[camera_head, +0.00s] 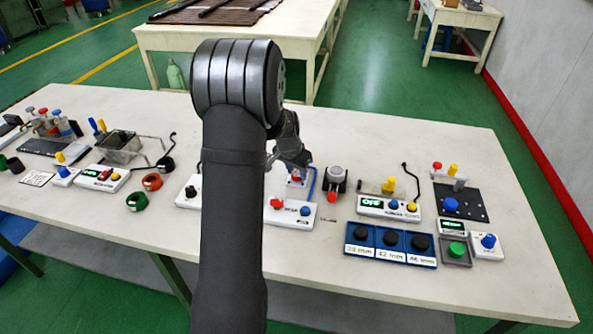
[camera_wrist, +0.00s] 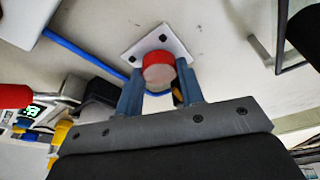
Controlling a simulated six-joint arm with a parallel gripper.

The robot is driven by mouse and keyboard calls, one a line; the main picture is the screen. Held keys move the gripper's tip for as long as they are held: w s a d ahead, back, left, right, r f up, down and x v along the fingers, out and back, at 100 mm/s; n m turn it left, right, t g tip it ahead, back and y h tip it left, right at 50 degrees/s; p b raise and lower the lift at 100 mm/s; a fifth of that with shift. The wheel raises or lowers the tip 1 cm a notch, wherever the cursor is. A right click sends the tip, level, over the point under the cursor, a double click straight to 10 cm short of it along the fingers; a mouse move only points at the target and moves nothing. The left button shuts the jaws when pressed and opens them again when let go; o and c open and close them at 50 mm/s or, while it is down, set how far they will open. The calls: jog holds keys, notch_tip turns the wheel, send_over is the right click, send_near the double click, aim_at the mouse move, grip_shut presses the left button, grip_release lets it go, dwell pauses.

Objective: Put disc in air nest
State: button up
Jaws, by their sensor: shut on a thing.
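A red round piece (camera_wrist: 158,68), which looks like the disc, is between the two blue fingers of my gripper (camera_wrist: 160,85). The gripper is shut on it. Beyond it in the wrist view is a white square plate (camera_wrist: 178,42) with dark screw heads and a blue hose (camera_wrist: 80,52) beside it, perhaps the air nest. The red piece covers the plate's middle, so I cannot tell whether they touch. In the head view my gripper (camera_head: 297,166) is low over the table's middle, with red (camera_head: 297,179) showing below it; my arm hides part of this area.
A grey device with a red knob (camera_head: 332,197) stands close right of the gripper. A white control box (camera_head: 290,213) is in front. A blue tray labelled in mm (camera_head: 390,257) and a box with a green display (camera_head: 388,208) are further right.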

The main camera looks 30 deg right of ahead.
jog(key=shift+f, duration=0.3)
jog(key=o, duration=1)
jog(key=shift+r, duration=3.55)
jog(key=shift+f, duration=0.1)
jog(key=shift+f, duration=3.45)
jog(key=shift+r, duration=0.1)
